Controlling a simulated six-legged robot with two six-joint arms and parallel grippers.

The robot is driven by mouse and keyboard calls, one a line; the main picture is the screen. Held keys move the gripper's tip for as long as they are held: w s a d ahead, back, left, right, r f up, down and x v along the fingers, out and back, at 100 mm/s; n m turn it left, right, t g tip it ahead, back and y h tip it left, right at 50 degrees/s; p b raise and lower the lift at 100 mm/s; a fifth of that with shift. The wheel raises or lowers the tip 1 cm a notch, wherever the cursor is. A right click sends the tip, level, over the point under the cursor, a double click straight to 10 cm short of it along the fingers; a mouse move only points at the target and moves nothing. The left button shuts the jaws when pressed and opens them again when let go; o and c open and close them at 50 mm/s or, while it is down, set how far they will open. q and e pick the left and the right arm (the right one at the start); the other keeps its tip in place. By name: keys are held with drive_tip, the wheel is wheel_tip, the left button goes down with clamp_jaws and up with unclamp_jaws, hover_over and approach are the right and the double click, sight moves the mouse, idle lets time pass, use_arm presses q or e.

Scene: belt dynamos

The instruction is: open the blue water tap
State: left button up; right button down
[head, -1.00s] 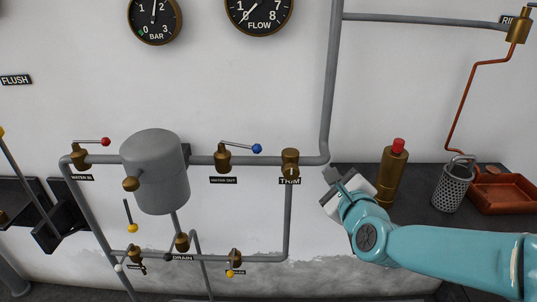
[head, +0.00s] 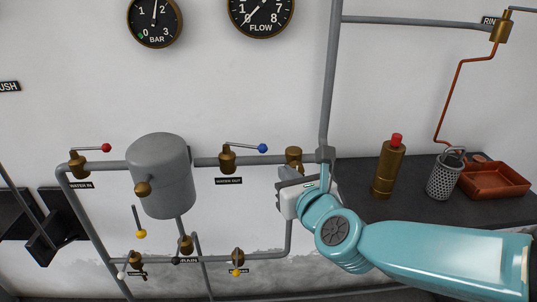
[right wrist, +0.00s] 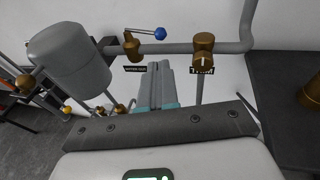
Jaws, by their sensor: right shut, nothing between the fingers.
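The blue water tap is a brass valve (head: 227,158) on the grey horizontal pipe, above a label that seems to read WATER OUT. Its thin lever lies along the pipe, pointing right, and ends in a blue knob (head: 262,148). In the right wrist view the blue knob (right wrist: 160,33) shows above my fingers. My right gripper (head: 284,175) is shut and empty, to the right of and below the knob, apart from it. Its closed fingers also show in the right wrist view (right wrist: 159,68). My left gripper is out of view.
A brass TRIM valve (head: 293,155) sits close behind my right gripper. A grey tank (head: 160,175) and a red-knobbed valve (head: 79,160) are to the left. Yellow-knobbed levers hang below. A dark counter (head: 360,195) at right holds a brass bottle (head: 388,170), mesh cup (head: 442,178) and copper tray (head: 495,190).

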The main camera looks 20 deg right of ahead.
sight(265, 151)
drive_tip(key=w, duration=0.4)
drive_tip(key=w+f+p, duration=0.1)
drive_tip(key=w, duration=0.3)
drive_tip(key=w+f, duration=0.1)
drive_tip(key=w, duration=0.3)
drive_tip(key=shift+w+d+f+p, duration=0.1)
drive_tip(key=shift+d+f+p, duration=0.1)
drive_tip(key=shift+p, duration=0.1)
drive_tip(key=shift+f+b, duration=0.15)
drive_tip(key=shift+b, duration=0.25)
drive_tip(key=w+d+b, duration=0.2)
drive_tip(key=b, duration=0.1)
drive_tip(key=w+d+b, duration=0.1)
drive_tip(key=shift+w+r, duration=0.15)
drive_tip(key=shift+r, duration=0.15)
drive_tip(key=shift+d, duration=0.1)
